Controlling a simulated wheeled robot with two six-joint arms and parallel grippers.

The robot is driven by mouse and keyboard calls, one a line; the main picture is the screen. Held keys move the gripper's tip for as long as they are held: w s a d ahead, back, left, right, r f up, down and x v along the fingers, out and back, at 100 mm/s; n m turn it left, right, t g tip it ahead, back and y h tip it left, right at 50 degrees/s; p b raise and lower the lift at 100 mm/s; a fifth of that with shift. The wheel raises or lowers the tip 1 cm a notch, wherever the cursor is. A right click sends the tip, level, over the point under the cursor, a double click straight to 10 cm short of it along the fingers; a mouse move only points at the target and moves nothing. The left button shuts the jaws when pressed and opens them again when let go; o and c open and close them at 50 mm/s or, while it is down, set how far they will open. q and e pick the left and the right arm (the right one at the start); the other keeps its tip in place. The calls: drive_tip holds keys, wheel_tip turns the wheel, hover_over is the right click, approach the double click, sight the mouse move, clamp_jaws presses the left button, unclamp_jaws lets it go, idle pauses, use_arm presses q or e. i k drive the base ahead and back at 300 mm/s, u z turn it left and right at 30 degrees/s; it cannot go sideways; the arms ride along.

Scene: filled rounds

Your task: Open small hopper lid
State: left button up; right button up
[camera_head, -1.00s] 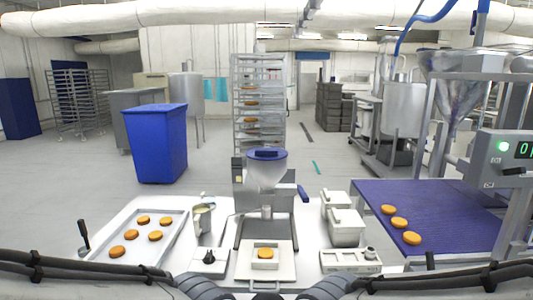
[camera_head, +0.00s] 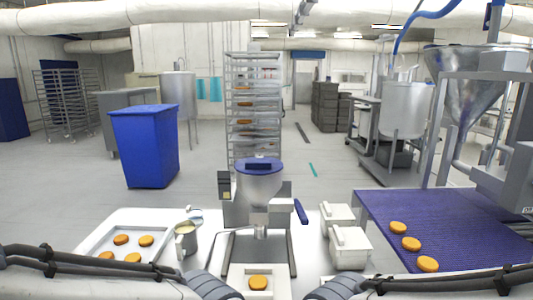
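The small hopper (camera_head: 262,188) is a metal funnel on a dosing machine in the middle of the white worktable. Its round blue lid (camera_head: 259,165) lies on top and looks closed, with a darker raised handle on it. A blue lever (camera_head: 301,211) sticks out at the machine's right side. Below the hopper, one orange-brown round (camera_head: 258,283) sits on a white plate. Parts of both my arms cross the bottom edge of the picture, below and in front of the machine. Neither gripper's fingers show, and nothing of mine touches the lid.
A tray (camera_head: 95,240) with several rounds and a metal jug (camera_head: 186,238) stand left of the machine. White lidded containers (camera_head: 349,247) stand to its right, then a purple conveyor (camera_head: 440,215) with three rounds. A blue bin (camera_head: 145,147) and rack (camera_head: 253,70) stand behind.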

sight(259, 165)
drive_tip(key=u, duration=0.2)
drive_tip(key=i, duration=1.15)
drive_tip(key=u, duration=0.35)
